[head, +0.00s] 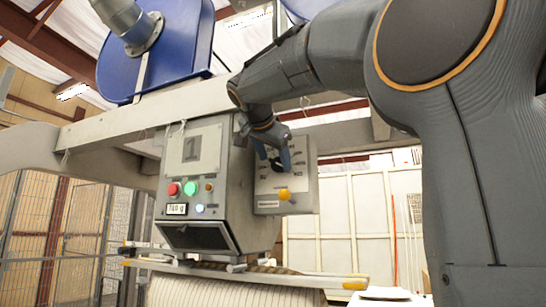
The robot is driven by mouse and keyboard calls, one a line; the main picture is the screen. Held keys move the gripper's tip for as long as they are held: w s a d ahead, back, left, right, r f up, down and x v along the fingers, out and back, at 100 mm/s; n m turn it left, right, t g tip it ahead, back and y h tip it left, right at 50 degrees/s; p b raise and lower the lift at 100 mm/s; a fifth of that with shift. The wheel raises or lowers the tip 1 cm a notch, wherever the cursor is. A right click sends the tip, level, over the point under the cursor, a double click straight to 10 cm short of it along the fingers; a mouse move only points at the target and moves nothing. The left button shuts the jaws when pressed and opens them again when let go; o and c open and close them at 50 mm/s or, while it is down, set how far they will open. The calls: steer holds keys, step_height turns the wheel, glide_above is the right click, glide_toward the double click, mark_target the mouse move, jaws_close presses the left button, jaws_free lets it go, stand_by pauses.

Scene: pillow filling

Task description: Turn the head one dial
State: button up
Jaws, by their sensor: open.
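The head one unit (195,180) is a grey box marked with a large "1". On its right side is a light panel (268,185) with printed marks around a dark dial (283,160). My gripper (278,163) is at the dial, with its blue fingers open and pointing down at the dial's upper area. The fingers overlap the dial in this view, so I cannot tell whether they touch it. A yellow knob (284,194) sits lower on the same panel, below my gripper. The dial's exact pointing is too small to read.
The front face has a red button (173,189), a green button (190,188) and a small display (177,209). A striped pillow (220,292) hangs below, under a bar with yellow ends (355,284). A blue hopper (155,50) is above. Wire fencing (45,235) stands at left.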

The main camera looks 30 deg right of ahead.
steer(key=shift+w+d+f, duration=0.15)
steer(key=shift+w+d, duration=0.15)
steer(key=shift+w, duration=0.05)
steer(key=shift+c, duration=0.4)
steer(key=c, duration=1)
steer(key=shift+w+a+n+g+h+p, duration=0.1)
steer(key=shift+n+g+h+p, duration=0.5)
steer(key=shift+n+g, duration=0.9)
steer(key=shift+n+t, duration=0.3)
steer(key=shift+n, duration=0.2)
steer(key=o, duration=1.1)
